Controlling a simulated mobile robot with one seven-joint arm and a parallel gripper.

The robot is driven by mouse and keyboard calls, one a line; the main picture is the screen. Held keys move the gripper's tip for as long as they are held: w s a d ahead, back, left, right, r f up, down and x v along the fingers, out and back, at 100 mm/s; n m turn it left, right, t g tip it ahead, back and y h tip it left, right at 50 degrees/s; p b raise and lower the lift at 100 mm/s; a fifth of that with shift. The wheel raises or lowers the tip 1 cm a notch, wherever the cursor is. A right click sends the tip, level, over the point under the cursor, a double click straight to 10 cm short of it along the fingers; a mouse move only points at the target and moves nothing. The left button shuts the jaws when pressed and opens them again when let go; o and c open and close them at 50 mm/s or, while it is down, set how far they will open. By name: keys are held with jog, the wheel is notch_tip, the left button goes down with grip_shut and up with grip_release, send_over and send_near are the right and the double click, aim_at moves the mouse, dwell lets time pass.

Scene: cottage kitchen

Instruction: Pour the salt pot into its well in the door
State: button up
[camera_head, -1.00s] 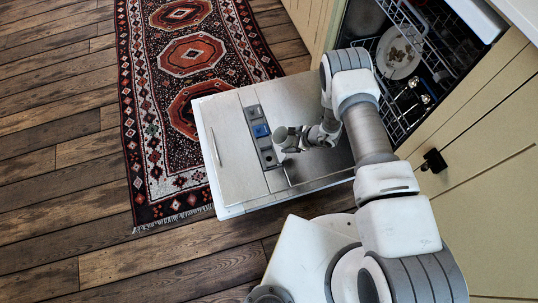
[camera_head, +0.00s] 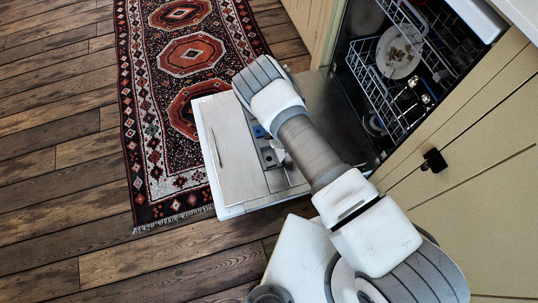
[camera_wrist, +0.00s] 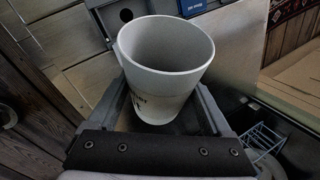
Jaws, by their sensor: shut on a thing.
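My gripper (camera_wrist: 160,108) is shut on a pale, round, open-topped pot (camera_wrist: 165,55) with dark lettering that I cannot fully read. The pot's mouth faces the wrist camera; its inside looks plain grey, and I cannot tell if it holds salt. The open dishwasher door (camera_head: 233,165) lies flat. A dispenser strip (camera_head: 270,157) with a blue part (camera_head: 258,131) runs along it, partly covered by my arm. In the wrist view, the blue part (camera_wrist: 192,7) and a grey recessed panel (camera_wrist: 103,16) lie beyond the pot.
The dishwasher's wire rack (camera_head: 385,85) holds a soiled plate (camera_head: 399,58). A patterned rug (camera_head: 185,100) lies beyond the door on the wooden floor (camera_head: 60,150). Cream cupboards (camera_head: 470,180) with a black knob (camera_head: 433,160) stand at the right.

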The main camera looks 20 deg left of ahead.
jog(key=shift+a+r+t+h, duration=0.2)
jog(key=shift+r+t+h, duration=0.2)
jog(key=shift+r+h, duration=0.25)
jog(key=shift+s+f+h, duration=0.15)
jog(key=shift+f+h, duration=0.1)
jog(key=shift+f, duration=0.05)
jog(key=shift+s+a+f+n+t+h, duration=0.1)
jog(key=shift+a+f+n+t+h, duration=0.2)
jog(key=shift+h, duration=0.25)
jog(key=shift+s+a+f+n+t+h, duration=0.1)
jog(key=shift+f+t+h, duration=0.05)
jog(key=shift+t+h, duration=0.35)
jog(key=shift+w+r, duration=0.1)
jog(key=shift+a+r+t+h, duration=0.2)
jog(key=shift+r+t+h, duration=0.15)
jog(key=shift+h, duration=0.4)
jog(key=shift+s+a+f+n+t+h+p, duration=0.35)
jog(key=shift+n+t+h+p, duration=0.1)
jog(key=shift+h, duration=0.25)
dwell(0.6)
dwell(1.6)
jog(key=shift+w+d, duration=0.1)
dwell(1.6)
